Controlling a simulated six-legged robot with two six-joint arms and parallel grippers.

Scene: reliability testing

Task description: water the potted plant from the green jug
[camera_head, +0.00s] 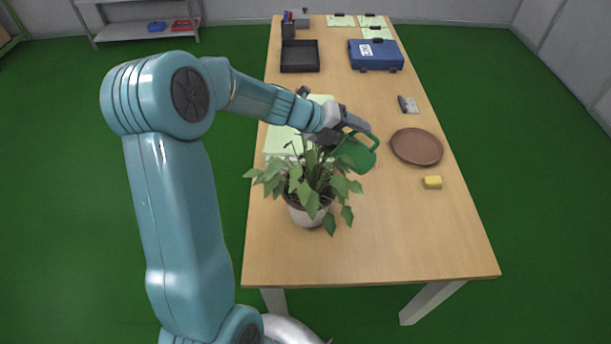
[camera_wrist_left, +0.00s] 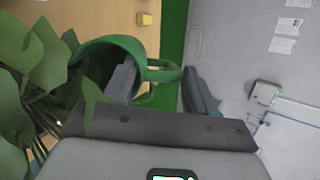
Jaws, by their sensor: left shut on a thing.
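The potted plant (camera_head: 312,190) stands on the table in the head view, its leaves spreading over a light pot (camera_head: 308,217). The green jug (camera_head: 357,154) is just behind and right of the plant, tilted, its body partly hidden by leaves. My left gripper (camera_head: 349,126) is shut on the jug's handle. In the left wrist view the jug (camera_wrist_left: 112,44) is between the leaves (camera_wrist_left: 35,85) and the gripper fingers (camera_wrist_left: 165,88), with the handle between the fingers. Whether water flows cannot be seen. My right gripper is not in view.
A brown plate (camera_head: 416,147) and a yellow sponge (camera_head: 432,182) lie to the right. A scraper-like tool (camera_head: 408,105), blue case (camera_head: 376,56) and black tray (camera_head: 299,56) are farther back. The front right of the table (camera_head: 400,240) is clear.

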